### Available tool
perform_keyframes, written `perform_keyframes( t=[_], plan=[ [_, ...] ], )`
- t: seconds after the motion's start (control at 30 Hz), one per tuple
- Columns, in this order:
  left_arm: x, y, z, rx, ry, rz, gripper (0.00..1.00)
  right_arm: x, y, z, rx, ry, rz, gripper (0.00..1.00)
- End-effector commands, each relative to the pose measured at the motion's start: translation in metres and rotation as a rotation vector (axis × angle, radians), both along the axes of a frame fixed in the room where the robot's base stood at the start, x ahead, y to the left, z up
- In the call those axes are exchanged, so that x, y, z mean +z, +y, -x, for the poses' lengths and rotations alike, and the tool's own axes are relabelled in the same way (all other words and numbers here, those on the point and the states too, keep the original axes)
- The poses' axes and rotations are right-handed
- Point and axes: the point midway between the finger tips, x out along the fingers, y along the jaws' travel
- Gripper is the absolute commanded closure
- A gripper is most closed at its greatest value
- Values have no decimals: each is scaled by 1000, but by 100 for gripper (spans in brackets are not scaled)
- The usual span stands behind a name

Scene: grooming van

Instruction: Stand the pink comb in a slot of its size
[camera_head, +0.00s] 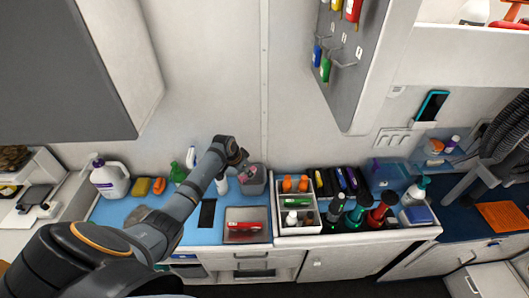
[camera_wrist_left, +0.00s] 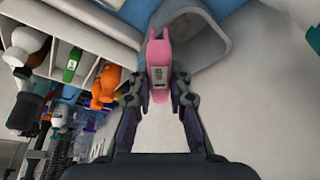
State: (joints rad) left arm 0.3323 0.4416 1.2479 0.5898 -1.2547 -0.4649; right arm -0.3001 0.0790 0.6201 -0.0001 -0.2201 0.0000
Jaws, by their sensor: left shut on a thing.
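My left gripper (camera_head: 244,164) is at the back of the blue worktop, just above a grey cup (camera_head: 256,187). In the left wrist view the fingers (camera_wrist_left: 160,88) are shut on the pink comb (camera_wrist_left: 158,60), which carries a pale printed label. The comb points away from the gripper, and its far end overlaps the grey cup (camera_wrist_left: 205,45) in that view. I cannot tell whether the comb is inside the cup or above it. A white organizer (camera_head: 313,229) with divided compartments stands to the right; its narrow slots hold dark upright items (camera_head: 337,180). My right gripper is not in view.
A grey tray (camera_head: 234,238) with a red item (camera_head: 244,227) lies in front of the cup. Green, red and dark bottles (camera_head: 354,217) crowd the organizer's front right. A white jug (camera_head: 108,180) stands far left.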

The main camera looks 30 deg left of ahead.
Motion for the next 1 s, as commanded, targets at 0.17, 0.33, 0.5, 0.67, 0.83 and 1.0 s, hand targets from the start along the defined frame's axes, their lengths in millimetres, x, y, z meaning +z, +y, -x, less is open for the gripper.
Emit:
perform_keyframes(
  t=[0.17, 0.33, 0.5, 0.67, 0.83, 1.0],
  plan=[
    [0, -1, 0, -1, 0, 1, 100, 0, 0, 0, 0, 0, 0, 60],
    [-5, -34, 0, -20, -3, 5, 100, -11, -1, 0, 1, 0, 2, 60],
    [1, -112, 8, -16, -7, 10, 100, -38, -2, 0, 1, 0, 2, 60],
    [32, -171, 30, 103, -6, 14, 100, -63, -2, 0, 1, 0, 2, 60],
    [61, -190, 56, 253, -2, 10, 100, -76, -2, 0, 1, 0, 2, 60],
    [71, -191, 65, 306, 1, 2, 100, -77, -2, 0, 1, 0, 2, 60]
  ],
)
